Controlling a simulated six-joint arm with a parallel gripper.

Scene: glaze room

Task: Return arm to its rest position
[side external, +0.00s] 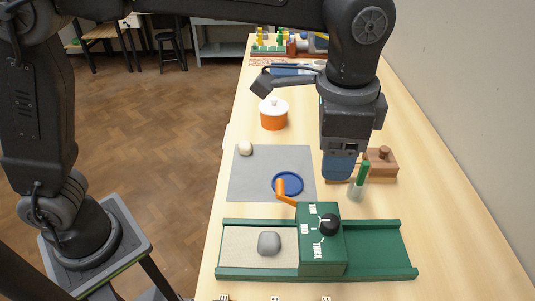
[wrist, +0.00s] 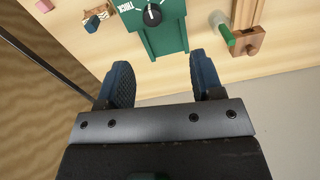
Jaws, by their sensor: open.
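My gripper (side external: 340,168) hangs from my arm at the centre right in the side view, above the table near the wooden block. In the wrist view, its two blue fingers stand wide apart with nothing between them (wrist: 163,82). The green machine also shows at the top of the wrist view (wrist: 160,38). How high the fingertips are above the table is hard to tell.
A small green-handled tool (side external: 363,173) and a wooden block (side external: 384,168) are close to my gripper. A grey mat (side external: 249,187) bears a blue ring (side external: 300,185) and a pale lump (side external: 245,148). A grey lump (side external: 269,243) lies on the machine's bed. An orange pot (side external: 273,120) stands behind.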

